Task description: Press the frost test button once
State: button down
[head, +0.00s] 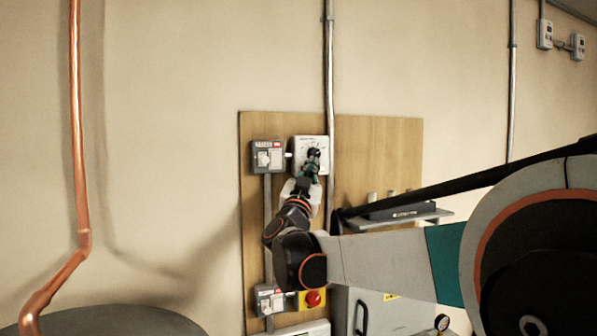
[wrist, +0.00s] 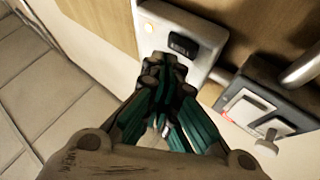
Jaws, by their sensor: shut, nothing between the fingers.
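A white control box (head: 322,143) with a dial-like marking is mounted on the wooden board, and my gripper (head: 314,156) is in front of it. No frost test button can be made out; part of the face is hidden behind the fingers.
A grey switch box (head: 263,146) sits just left of the white box. A vertical conduit (head: 330,75) runs close on its right. Below are another grey box (head: 268,301), a red knob (head: 313,298) and a grey cabinet (head: 390,315). A shelf (head: 425,214) juts out at right.

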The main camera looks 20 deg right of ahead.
jog(key=shift+w, duration=0.15)
jog(key=shift+w, duration=0.25)
jog(key=shift+w, duration=0.35)
dwell(0.6)
jog(key=shift+s, duration=0.85)
jog(key=shift+w, duration=0.1)
jog(key=shift+s, duration=2.65)
jog(key=shift+f, duration=0.1)
